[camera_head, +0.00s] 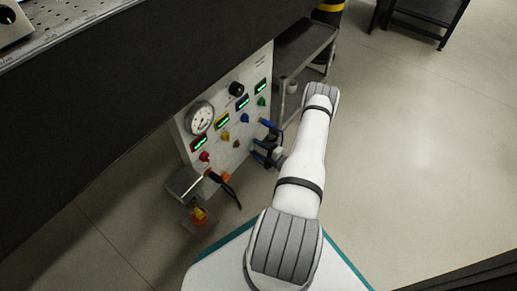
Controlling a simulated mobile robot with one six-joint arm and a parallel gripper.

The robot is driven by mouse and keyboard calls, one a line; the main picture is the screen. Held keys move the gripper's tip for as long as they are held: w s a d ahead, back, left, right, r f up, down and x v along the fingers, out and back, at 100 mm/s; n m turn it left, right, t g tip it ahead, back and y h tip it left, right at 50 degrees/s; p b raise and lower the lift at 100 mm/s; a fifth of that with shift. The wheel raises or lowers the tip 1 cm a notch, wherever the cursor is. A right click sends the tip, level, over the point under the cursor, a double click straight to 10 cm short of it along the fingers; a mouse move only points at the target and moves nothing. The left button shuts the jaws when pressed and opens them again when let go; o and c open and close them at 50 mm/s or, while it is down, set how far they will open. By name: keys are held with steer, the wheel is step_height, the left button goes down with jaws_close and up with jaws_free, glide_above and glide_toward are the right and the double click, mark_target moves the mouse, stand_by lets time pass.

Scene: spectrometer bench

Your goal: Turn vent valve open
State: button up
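A pale control panel (215,165) stands below the dark bench edge, with small coloured knobs under green-lit displays. The knobs include red (205,157), yellow (225,136), blue (245,118) and green (261,101). I cannot read which control is the vent valve. My white and grey arm rises from the lower middle and bends near the shelf. Dark parts with blue edges, which look like my gripper (266,143), are close to the panel's lower right side. My arm partly hides them. I cannot tell whether they touch anything, or whether the gripper is open.
A round gauge (200,118) and a black knob (236,89) are on the panel. Orange connectors with a black cable (230,192) hang at its lower edge, near a metal box (184,183). A dark shelf (300,48) stands behind. Floor (420,150) at right is clear.

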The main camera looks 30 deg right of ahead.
steer(key=shift+o, duration=0.2)
steer(key=p+v, duration=0.2)
steer(key=v, duration=0.5)
steer(key=shift+s+p, duration=0.35)
steer(key=shift+s, duration=0.05)
steer(key=shift+d, duration=0.1)
